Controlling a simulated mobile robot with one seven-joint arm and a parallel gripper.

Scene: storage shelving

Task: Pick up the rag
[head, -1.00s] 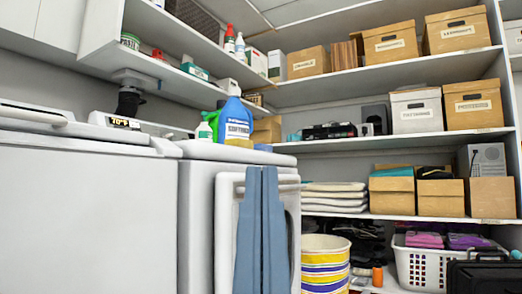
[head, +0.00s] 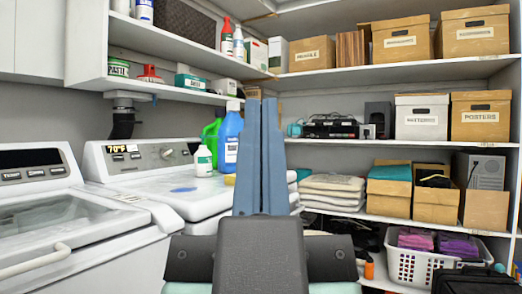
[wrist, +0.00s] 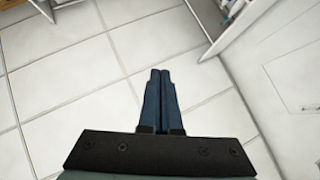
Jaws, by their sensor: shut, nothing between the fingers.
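My gripper (head: 262,101) stands upright in the middle of the head view, its two long blue fingers together with nothing between them. In the wrist view, the shut fingers (wrist: 160,73) are above the pale tiled floor. No rag can be made out for certain. A small flat blue patch (head: 184,189) lies on top of the right-hand white machine, left of my fingers and apart from them; I cannot tell if it is cloth. My fingers hide part of the machine's right end and of the shelves behind.
A blue jug (head: 230,140), a green jug and a white bottle (head: 203,161) stand on the right-hand machine (head: 150,195). Shelves behind hold boxes, folded towels (head: 333,190) and a white basket (head: 411,265). Open tiled floor (wrist: 60,90) shows below my gripper.

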